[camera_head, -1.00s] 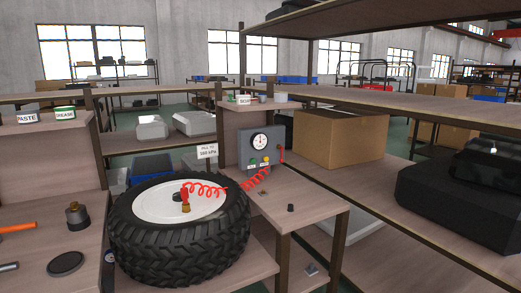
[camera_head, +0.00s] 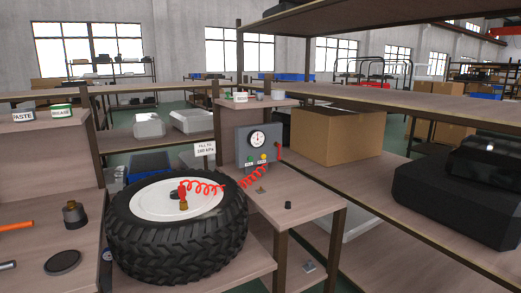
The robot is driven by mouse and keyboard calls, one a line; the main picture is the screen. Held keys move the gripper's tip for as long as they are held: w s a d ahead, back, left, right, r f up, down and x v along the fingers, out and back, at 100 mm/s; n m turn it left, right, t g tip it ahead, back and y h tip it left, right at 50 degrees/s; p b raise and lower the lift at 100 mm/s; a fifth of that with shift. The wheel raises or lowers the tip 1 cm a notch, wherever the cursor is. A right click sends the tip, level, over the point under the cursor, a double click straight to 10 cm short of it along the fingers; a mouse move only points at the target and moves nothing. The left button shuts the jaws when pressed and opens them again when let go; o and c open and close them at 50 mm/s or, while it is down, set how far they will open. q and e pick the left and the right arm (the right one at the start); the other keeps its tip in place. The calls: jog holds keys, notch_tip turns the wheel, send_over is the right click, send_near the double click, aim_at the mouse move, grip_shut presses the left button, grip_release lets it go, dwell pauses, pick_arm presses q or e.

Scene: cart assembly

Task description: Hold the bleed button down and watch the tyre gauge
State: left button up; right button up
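The grey gauge panel (camera_head: 242,151) stands upright at the back of the bench, behind the tyre's right side. Its round white tyre gauge (camera_head: 257,139) has a dial too small to read. A black tyre (camera_head: 180,250) with a white rim lies flat on the bench. A red coiled hose (camera_head: 205,187) runs from the panel to a brass fitting (camera_head: 183,205) on the wheel. Neither gripper is in view.
A sign (camera_head: 205,149) reading about 180 kPa stands behind the tyre. A small black cap (camera_head: 288,205) sits on the bench to the right. A cardboard box (camera_head: 335,137) and black cases (camera_head: 455,200) fill the right shelf.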

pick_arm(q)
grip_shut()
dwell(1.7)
